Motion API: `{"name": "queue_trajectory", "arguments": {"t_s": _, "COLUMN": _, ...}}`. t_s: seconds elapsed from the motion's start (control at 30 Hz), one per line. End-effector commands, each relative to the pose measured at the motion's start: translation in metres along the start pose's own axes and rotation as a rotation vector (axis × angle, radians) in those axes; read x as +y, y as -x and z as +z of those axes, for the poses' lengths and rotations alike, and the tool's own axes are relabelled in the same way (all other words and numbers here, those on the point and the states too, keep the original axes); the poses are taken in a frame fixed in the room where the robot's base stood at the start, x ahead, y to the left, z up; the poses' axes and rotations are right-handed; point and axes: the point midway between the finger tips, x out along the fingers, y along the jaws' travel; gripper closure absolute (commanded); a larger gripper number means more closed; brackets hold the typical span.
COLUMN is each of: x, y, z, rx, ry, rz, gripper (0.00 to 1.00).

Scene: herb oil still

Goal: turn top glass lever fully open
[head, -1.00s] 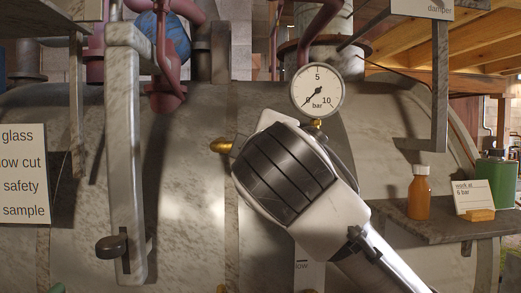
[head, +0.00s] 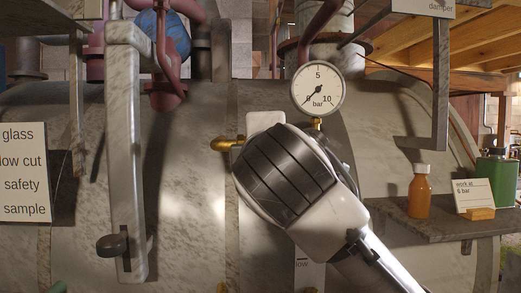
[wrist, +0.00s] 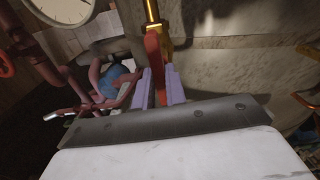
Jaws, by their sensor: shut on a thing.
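The red lever (wrist: 153,52) shows in the wrist view, running down from a brass fitting (wrist: 152,12). My gripper (wrist: 159,88) has its two pale purple fingers on either side of the lever, shut on it. In the head view my own wrist covers the lever and my fingers. Only a brass end (head: 227,144) sticks out to the left of my wrist there. How far the lever is turned cannot be told.
A pressure gauge (head: 318,88) stands just above my wrist, near zero. A grey marbled upright bar (head: 126,165) with a dark knob is at left. A shelf (head: 445,228) at right holds an orange bottle (head: 420,192) and a green can (head: 496,180).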

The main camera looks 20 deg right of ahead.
Motion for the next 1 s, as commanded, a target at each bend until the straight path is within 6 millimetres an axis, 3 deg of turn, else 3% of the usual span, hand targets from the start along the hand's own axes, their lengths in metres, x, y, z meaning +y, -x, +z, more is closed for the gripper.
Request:
{"name": "queue_trajectory", "arguments": {"t_s": 0.17, "x": -0.001, "y": 0.0, "z": -0.001, "rx": 0.001, "ry": 0.003, "rz": -0.003, "gripper": 1.0}}
{"name": "queue_trajectory", "arguments": {"t_s": 0.2, "x": -0.001, "y": 0.0, "z": -0.001, "rx": 0.001, "ry": 0.003, "rz": -0.003, "gripper": 0.86}}
{"name": "queue_trajectory", "arguments": {"t_s": 0.37, "x": -0.001, "y": 0.0, "z": -0.001, "rx": 0.001, "ry": 0.002, "rz": -0.002, "gripper": 0.66}}
{"name": "queue_trajectory", "arguments": {"t_s": 0.73, "x": -0.001, "y": 0.006, "z": 0.0, "rx": 0.0, "ry": 0.001, "rz": 0.0, "gripper": 0.66}}
{"name": "queue_trajectory", "arguments": {"t_s": 0.87, "x": -0.003, "y": 0.026, "z": 0.0, "rx": 0.0, "ry": 0.001, "rz": 0.001, "gripper": 0.66}}
{"name": "queue_trajectory", "arguments": {"t_s": 1.0, "x": -0.004, "y": 0.059, "z": -0.001, "rx": 0.001, "ry": 0.002, "rz": 0.003, "gripper": 0.66}}
